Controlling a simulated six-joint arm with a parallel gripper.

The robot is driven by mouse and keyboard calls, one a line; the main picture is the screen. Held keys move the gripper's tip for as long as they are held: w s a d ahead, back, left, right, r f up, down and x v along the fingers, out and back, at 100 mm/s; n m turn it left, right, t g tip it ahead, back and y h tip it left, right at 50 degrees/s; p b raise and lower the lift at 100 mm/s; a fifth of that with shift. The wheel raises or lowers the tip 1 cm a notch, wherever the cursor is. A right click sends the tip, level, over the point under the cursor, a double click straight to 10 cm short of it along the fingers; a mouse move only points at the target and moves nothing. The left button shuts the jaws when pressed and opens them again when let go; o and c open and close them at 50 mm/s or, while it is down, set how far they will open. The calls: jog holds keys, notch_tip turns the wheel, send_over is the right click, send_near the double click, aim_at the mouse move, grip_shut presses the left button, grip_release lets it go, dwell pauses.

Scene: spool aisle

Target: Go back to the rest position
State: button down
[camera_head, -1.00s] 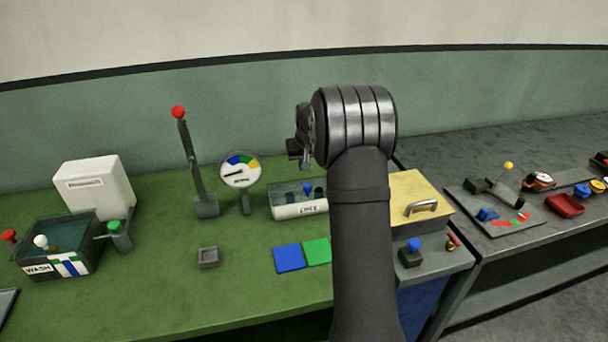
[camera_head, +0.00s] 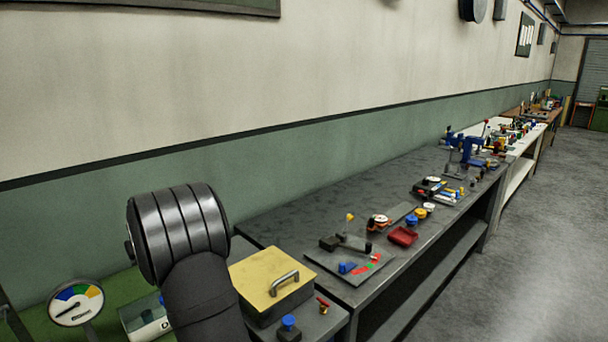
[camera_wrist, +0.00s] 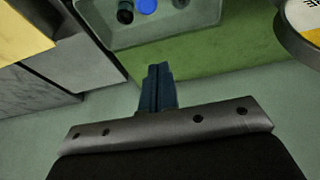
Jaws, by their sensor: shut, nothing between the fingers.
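My gripper (camera_wrist: 157,88) shows in the wrist view with its fingers together and nothing between them. It hangs in the air over the strip between the green bench and the wall. In the head view only my dark arm and its ribbed wrist joint show at the lower left; the fingers are hidden. In the wrist view a grey tray (camera_wrist: 170,36) with a black and a blue piece lies just beyond the fingertips, apart from them.
A dial gauge (camera_head: 76,303) stands left of my arm. A yellow-lidded box (camera_head: 262,268) with a handle is right of it, near a blue knob (camera_head: 289,322). A grey bench (camera_head: 330,205) carries a lever panel (camera_head: 350,262) and a red tray (camera_head: 403,236). The floor at right is clear.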

jog(key=x, duration=0.8)
jog(key=shift+s+d+f, duration=0.1)
jog(key=shift+f, duration=0.1)
jog(key=shift+s+d+f, duration=0.15)
jog(key=shift+s+d, duration=0.85)
